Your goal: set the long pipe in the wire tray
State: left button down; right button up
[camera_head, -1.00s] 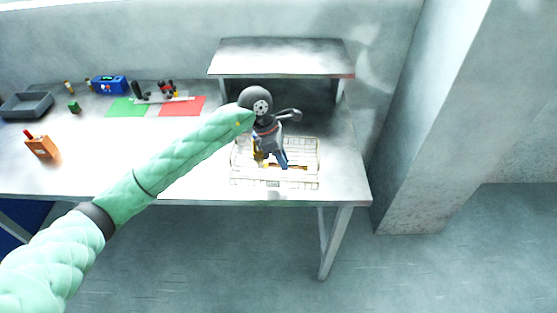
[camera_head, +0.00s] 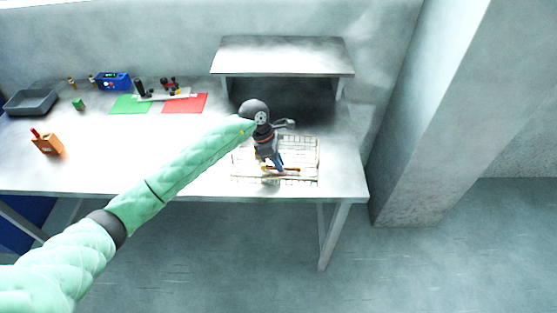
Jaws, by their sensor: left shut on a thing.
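The wire tray (camera_head: 309,149), a pale wire mesh, lies near the right front of the table. My left gripper (camera_head: 279,168) reaches down over it, its fingertips low at the tray's middle. It is shut on the long pipe (camera_head: 292,170), a thin brass-coloured piece lying crosswise, level in the picture. The pipe appears within the tray's outline; whether it touches the mesh cannot be told. The gripper hides part of the pipe and of the tray. My right gripper is not in view.
A raised shelf (camera_head: 283,55) stands behind the tray. To the left are an orange block holder (camera_head: 47,143), a grey bin (camera_head: 31,102), a blue device (camera_head: 114,81), and green (camera_head: 129,104) and red (camera_head: 186,103) mats. The table's front edge is close to the tray.

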pick_arm(q)
jog(key=shift+f, duration=0.1)
jog(key=c, duration=1.5)
grip_release()
jog(key=shift+o, duration=0.3)
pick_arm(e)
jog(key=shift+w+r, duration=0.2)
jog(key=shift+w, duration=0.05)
